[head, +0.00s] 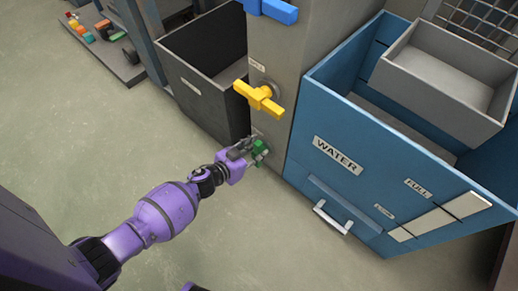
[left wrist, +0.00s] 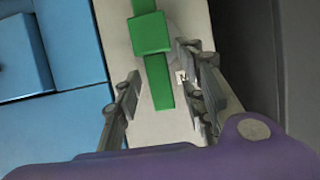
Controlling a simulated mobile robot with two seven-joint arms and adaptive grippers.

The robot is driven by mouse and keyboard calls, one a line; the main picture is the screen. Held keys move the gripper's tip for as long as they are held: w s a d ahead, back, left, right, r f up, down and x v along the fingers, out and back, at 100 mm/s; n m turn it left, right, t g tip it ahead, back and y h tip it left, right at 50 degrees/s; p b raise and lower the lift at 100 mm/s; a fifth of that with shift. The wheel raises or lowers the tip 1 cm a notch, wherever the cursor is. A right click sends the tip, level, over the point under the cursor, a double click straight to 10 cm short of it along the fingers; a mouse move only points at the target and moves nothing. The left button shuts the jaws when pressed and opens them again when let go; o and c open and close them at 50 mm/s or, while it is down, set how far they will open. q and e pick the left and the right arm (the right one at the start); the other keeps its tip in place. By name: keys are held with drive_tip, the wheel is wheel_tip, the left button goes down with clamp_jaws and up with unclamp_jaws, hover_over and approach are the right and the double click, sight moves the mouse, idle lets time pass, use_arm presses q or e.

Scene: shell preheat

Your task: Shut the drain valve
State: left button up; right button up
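A green valve handle (head: 259,149) sits low on the grey column (head: 300,45), below a yellow valve handle (head: 260,96) and a blue valve handle (head: 270,10). No readable label marks the green one as the drain valve. In the left wrist view the green handle (left wrist: 153,40) is a bar with a square hub, running nearly up and down the picture. My left gripper (head: 245,147) is at the green handle. Its fingers (left wrist: 160,84) are open, one on each side of the bar's lower end, with a visible gap on the left. My right gripper is not in view.
A blue tank (head: 378,172) labelled WATER, with a drawer-like handle (head: 332,218), stands right of the column. A grey tray (head: 440,75) sits in its top. A dark open bin (head: 205,95) stands left.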

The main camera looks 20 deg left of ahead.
use_arm(q)
drive_tip(key=shift+w+d+f, duration=0.15)
drive_tip(key=shift+w+f, duration=0.1)
drive_tip(key=shift+w, duration=0.2)
drive_tip(key=shift+w+d, duration=0.1)
drive_tip(key=shift+w, duration=0.1)
drive_tip(key=c, duration=0.5)
clamp_jaws()
drive_tip(key=shift+d, duration=0.1)
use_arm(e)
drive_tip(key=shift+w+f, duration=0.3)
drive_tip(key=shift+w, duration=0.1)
use_arm(q)
drive_tip(key=shift+s, duration=0.15)
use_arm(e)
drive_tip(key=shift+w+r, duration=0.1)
